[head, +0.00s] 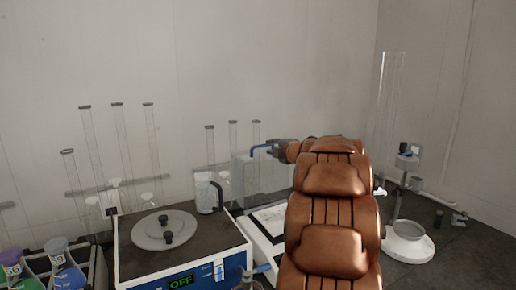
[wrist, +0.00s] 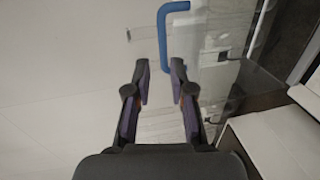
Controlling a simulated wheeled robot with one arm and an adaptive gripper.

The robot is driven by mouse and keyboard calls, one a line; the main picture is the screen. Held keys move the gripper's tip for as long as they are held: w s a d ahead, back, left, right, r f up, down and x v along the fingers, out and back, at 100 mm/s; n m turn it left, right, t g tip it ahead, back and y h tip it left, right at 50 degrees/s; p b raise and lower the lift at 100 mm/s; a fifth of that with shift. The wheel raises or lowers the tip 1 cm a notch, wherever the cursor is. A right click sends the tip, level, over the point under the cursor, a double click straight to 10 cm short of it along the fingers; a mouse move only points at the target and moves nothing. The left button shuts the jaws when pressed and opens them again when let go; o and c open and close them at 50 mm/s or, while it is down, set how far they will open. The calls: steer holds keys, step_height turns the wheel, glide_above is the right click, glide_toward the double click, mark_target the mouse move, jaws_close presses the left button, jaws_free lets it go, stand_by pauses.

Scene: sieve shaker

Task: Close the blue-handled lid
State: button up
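The blue handle (head: 262,148) is on a clear lid (head: 245,178), which stands upright at the back of a white device (head: 262,238). My gripper (head: 280,150) is at the right end of the handle in the head view, partly hidden by my arm. In the wrist view the blue handle (wrist: 163,40) is a bracket shape just ahead of the fingertips. My gripper (wrist: 159,72) is open there, with a gap between its fingers. The handle's lower end shows in line with this gap; I cannot tell whether it touches a finger.
A blue-and-white machine (head: 185,262) reading OFF, with a round grey lid (head: 164,230), stands left of the device. Flasks (head: 60,262) are at far left, glass tubes (head: 122,140) behind. A white-based stand (head: 408,242) is at right. My arm hides the bench between.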

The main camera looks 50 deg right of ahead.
mark_target(263, 146)
steer(key=shift+n, duration=0.3)
steer(key=shift+f+p+x, duration=0.2)
steer(key=shift+p+x, duration=0.3)
steer(key=shift+x, duration=2.45)
steer(key=shift+w+d+f+y, duration=0.15)
steer(key=shift+w+d, duration=0.1)
steer(key=shift+w, duration=0.15)
steer(key=shift+w+d+f+y, duration=0.15)
steer(key=shift+w+d, duration=0.05)
steer(key=shift+w, duration=0.25)
jaws_close()
